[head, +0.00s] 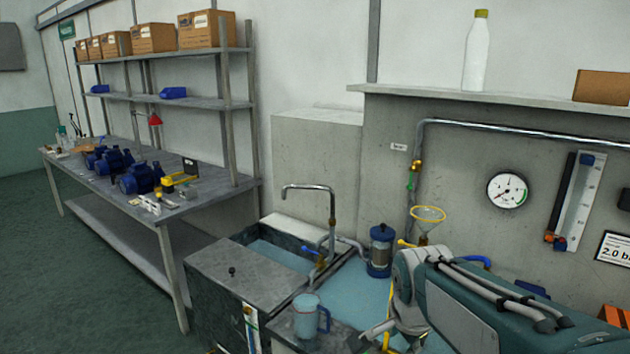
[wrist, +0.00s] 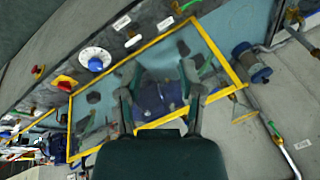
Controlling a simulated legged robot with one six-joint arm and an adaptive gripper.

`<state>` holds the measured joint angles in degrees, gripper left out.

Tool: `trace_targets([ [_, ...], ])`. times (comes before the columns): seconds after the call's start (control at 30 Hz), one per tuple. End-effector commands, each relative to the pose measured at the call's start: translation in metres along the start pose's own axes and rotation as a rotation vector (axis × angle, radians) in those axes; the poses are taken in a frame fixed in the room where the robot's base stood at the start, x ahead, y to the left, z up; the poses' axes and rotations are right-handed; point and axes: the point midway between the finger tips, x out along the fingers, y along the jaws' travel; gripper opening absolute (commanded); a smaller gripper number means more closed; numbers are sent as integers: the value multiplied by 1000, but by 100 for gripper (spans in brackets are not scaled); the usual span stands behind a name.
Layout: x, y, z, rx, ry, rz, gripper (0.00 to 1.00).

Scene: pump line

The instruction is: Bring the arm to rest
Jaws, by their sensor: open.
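My gripper (wrist: 158,100) shows in the wrist view with its two fingers spread apart and nothing between them. It points at a yellow-framed clear panel (wrist: 215,50), with dark and blue parts showing through it; I cannot tell the distance. In the head view my arm (head: 470,300) is at the lower right, in front of the grey wall and the bench top. The gripper's fingertips cannot be made out clearly there.
A sink with a tap (head: 330,215), a jug (head: 308,315) and a blue-capped canister (head: 381,250) stand left of the arm. A yellow-rimmed funnel (head: 428,214) is close behind it. A gauge (head: 507,190) hangs on the wall. Open floor (head: 100,290) lies left.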

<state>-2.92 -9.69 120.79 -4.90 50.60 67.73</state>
Motion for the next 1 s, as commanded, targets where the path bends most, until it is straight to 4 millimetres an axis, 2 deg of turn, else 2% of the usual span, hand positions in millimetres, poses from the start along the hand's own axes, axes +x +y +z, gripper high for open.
trace_targets([
  [0.03,-12,13,4,-86,5,-20,49],
  [0.2,-36,54,21,-407,28,-67,49],
  [0.5,-55,117,52,-929,101,-127,49],
  [0.7,-55,132,60,-1068,124,-135,49],
  [1.0,-55,132,60,-1074,124,-135,49],
])
